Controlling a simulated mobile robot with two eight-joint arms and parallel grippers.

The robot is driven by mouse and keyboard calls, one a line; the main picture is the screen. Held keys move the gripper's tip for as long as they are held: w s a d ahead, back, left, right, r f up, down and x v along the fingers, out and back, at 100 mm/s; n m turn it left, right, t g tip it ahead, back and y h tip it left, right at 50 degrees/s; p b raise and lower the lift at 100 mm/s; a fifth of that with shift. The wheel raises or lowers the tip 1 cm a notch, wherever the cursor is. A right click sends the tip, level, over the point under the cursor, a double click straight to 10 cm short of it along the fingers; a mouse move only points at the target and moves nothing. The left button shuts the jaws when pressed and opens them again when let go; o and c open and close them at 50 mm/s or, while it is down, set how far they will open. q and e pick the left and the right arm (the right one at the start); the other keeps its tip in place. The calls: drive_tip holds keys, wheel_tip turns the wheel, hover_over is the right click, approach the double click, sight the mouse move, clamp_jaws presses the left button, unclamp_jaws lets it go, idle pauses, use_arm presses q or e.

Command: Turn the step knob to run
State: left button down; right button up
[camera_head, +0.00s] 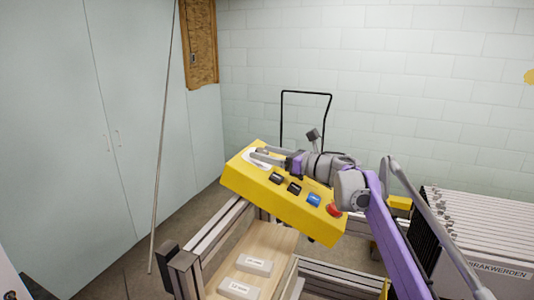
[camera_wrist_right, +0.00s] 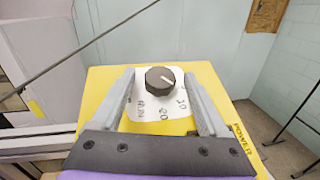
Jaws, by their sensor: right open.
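The step knob (camera_wrist_right: 160,79) is a dark round knob on a white dial plate (camera_wrist_right: 148,117) marked RUN, 20 and 30. Its white pointer line faces right in the right wrist view, away from the RUN mark at the lower left. The plate sits at the left end of the yellow control box (camera_head: 234,179). My right gripper (camera_head: 257,154) is open over this end of the box. In the wrist view its two fingers lie either side of the knob, with visible gaps; no contact shows. In the head view the fingers partly hide the knob. My left gripper is not in view.
The box also carries two black switches, a blue button (camera_head: 314,200) and a red button (camera_head: 334,209), below my right arm. A wooden board (camera_head: 272,243) with two white labelled blocks lies in front. A thin pole (camera_head: 164,120) stands left.

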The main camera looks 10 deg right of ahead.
drive_tip(key=shift+c, duration=0.3)
clamp_jaws()
